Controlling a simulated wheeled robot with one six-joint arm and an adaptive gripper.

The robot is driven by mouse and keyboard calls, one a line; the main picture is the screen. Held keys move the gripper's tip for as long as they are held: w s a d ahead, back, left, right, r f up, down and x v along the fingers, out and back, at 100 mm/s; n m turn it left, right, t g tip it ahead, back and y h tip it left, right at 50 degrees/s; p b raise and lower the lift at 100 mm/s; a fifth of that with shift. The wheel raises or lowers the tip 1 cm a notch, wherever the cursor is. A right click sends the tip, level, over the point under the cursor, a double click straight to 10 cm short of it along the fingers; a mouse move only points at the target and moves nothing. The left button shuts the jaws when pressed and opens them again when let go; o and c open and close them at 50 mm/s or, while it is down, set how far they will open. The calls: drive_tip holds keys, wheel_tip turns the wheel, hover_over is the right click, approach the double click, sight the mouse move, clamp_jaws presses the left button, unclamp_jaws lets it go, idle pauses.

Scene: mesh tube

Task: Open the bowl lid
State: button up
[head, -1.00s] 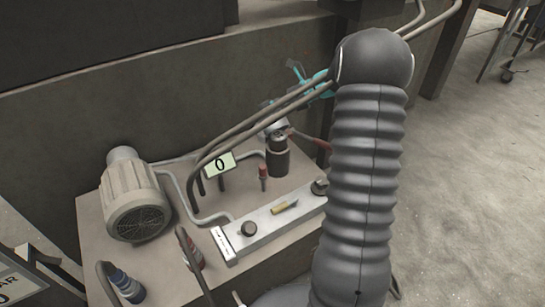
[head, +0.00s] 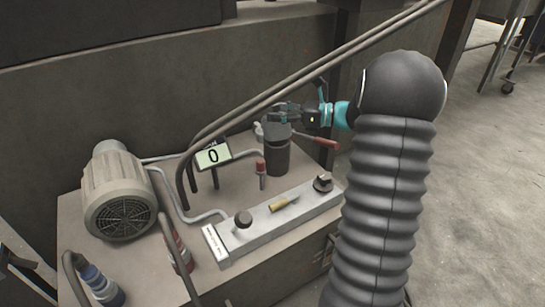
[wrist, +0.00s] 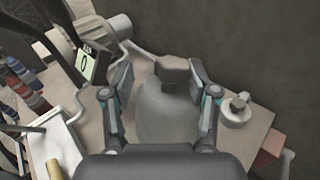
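The bowl (head: 277,158) is a dark upright cylinder with a grey metal top, standing at the back of the machine bench. A red-handled lever (head: 322,141) sticks out to its right. My gripper (head: 284,115) is over the bowl's top, reaching in from the right. Gaps show between fingers and block. My gripper hides part of the top in the head view.
A small display reading 0 (head: 212,156) stands left of the bowl. A motor (head: 118,195) is further left. A metal manifold block (head: 275,220) with knobs lies in front. Long hoses (head: 330,55) pass above my gripper, and a wall stands behind the bench.

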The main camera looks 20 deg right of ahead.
drive_tip(key=shift+s+d+f+y+b, duration=0.15)
drive_tip(key=shift+s+f+y+b, duration=0.25)
drive_tip(key=shift+b, duration=0.55)
drive_tip(key=shift+d+n, duration=0.15)
drive_tip(key=shift+n, duration=0.15)
drive_tip(key=p+v, duration=0.2)
drive_tip(key=v, duration=1.2)
drive_tip(key=s+a+r+n+g+h+p, duration=0.1)
drive_tip(key=s+a+n+g+h, duration=0.1)
drive_tip(key=a, duration=0.8)
drive_tip(key=s+a+r+n+g+h+p, duration=0.1)
drive_tip(key=s+a+r+n+g+h, duration=0.1)
drive_tip(key=s+a+n, duration=0.4)
drive_tip(key=shift+s+a+r+n+g+h+p, duration=0.15)
drive_tip(key=shift+a+n+g+h+p, duration=0.3)
drive_tip(key=shift+a+g, duration=1.1)
drive_tip(key=shift+a+t, duration=0.3)
drive_tip(key=shift+t, duration=0.05)
